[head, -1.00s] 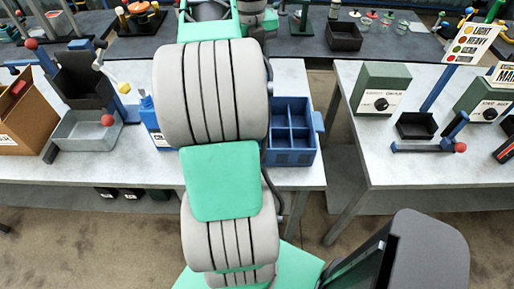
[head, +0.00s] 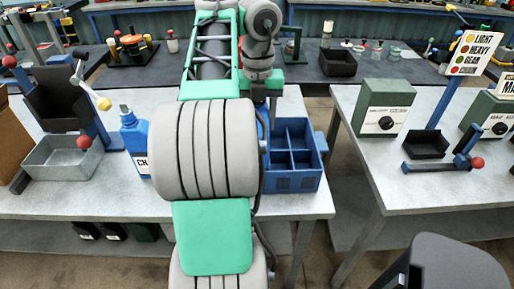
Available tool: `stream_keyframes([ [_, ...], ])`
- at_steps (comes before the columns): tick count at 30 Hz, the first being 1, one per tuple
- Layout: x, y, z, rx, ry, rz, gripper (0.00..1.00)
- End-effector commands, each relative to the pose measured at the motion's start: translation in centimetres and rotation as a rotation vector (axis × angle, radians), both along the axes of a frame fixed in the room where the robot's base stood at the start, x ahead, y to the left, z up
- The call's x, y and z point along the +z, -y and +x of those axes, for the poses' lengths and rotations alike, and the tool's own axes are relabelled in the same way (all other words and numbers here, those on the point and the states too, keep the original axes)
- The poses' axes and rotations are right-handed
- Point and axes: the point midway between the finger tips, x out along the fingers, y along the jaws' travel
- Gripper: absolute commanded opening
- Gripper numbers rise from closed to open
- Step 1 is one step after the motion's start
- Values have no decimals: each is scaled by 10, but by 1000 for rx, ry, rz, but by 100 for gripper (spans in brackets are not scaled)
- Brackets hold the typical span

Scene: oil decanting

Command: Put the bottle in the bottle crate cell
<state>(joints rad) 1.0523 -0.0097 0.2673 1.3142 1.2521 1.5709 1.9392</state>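A blue bottle crate (head: 296,182) with several open cells stands on the near table, just right of my arm. Its visible cells look empty; its left side is partly hidden by my arm. A blue bottle (head: 134,140) with a white label stands upright on the table, left of my arm, partly covered by it. My gripper (head: 264,95) is at the end of the arm, beside the crate's far left corner. Its fingers are too hidden to tell whether they are open or shut. Something blue shows just below it, but I cannot tell whether it is held.
A grey metal tray (head: 62,165) with a dark bin and red-knobbed lever stands at the left. On the right table are a green box with a dial (head: 383,107), a small black tray (head: 427,144) and a sign (head: 474,58). A gap separates the two tables.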

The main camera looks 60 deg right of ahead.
Motion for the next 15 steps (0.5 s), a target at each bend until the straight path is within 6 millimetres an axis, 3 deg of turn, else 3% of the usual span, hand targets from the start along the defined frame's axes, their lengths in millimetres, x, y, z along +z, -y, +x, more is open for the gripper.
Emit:
stream_keyframes([
  [5, -16, 0, 1, 1, 3, -5, 0],
  [9, -40, 0, 1, 2, 2, -4, 0],
  [15, -40, 0, 1, 2, 3, -6, 0],
])
